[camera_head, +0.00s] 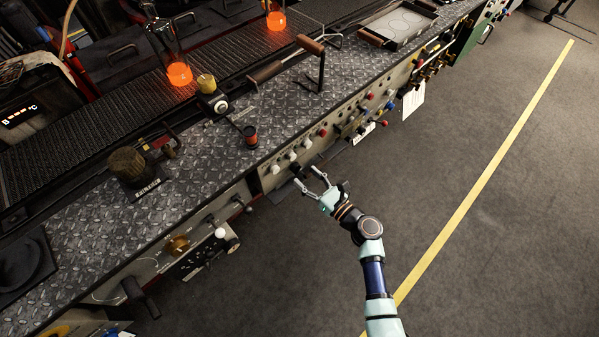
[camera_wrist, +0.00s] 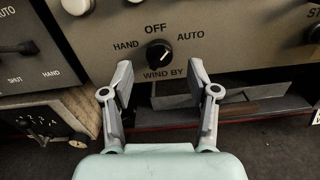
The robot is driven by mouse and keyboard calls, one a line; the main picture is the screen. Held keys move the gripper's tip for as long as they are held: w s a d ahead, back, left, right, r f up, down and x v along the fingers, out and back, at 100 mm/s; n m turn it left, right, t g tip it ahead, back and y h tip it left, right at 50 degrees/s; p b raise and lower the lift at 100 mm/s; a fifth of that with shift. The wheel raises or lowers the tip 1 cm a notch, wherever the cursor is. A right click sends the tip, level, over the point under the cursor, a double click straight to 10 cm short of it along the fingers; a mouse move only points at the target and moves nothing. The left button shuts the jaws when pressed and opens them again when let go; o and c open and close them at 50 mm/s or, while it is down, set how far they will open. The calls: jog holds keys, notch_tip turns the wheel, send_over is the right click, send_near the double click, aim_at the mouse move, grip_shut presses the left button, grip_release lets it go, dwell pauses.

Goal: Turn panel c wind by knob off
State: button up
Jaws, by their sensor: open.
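The wind by knob (camera_wrist: 159,53) is black and round with a white pointer line, on a beige panel in the wrist view. It has the labels HAND at left, OFF above, AUTO at right and WIND BY below. The white line points up and right, toward AUTO. My gripper (camera_wrist: 160,80) is open, its two fingers on either side of the knob and apart from it, just in front of the panel. In the head view my gripper (camera_head: 309,183) is at the front panel's lower edge, and the knob cannot be made out clearly there.
White knobs (camera_head: 280,169) and a red one (camera_head: 322,132) line the panel above. In the wrist view another black knob (camera_wrist: 313,34) is at right and a lever (camera_wrist: 18,48) at left. The floor (camera_head: 450,230) in front is clear.

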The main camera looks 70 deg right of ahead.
aim_at(299, 171)
jog(key=x, duration=0.3)
jog(key=shift+w+b, duration=0.15)
jog(key=shift+b, duration=0.15)
jog(key=shift+c, duration=0.2)
grip_shut()
